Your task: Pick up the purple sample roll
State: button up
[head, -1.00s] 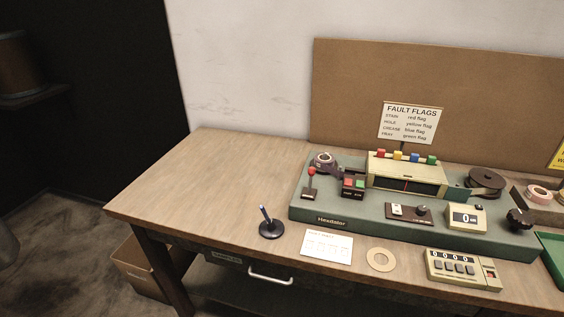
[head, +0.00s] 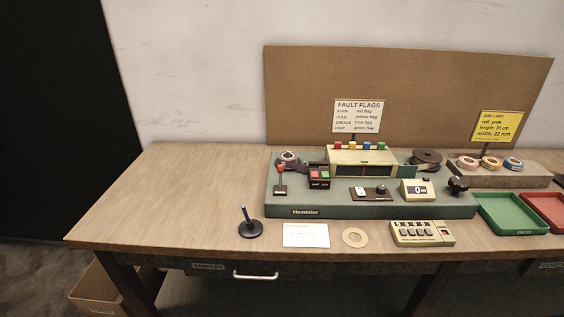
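No purple roll shows in the head view. Three small tape rolls lie on a block at the right: a pinkish roll (head: 468,163), a tan roll (head: 490,164) and a blue-edged roll (head: 512,164). A drawer with a silver handle (head: 256,276) sits under the table's front edge and looks shut. Its small label (head: 208,266) seems to read "SAMPLES", and its inside is hidden. My gripper is not in view.
A green winding machine (head: 370,207) fills the middle of the wooden table (head: 165,195). A pen stand (head: 250,228), white card (head: 306,235), tan ring (head: 355,237) and counter (head: 422,233) lie before it. Green (head: 512,213) and red trays (head: 548,208) are at right. The table's left is clear.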

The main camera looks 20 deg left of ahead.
aim_at(294, 159)
jog(key=u, duration=0.05)
jog(key=i, duration=1)
jog(key=z, duration=0.05)
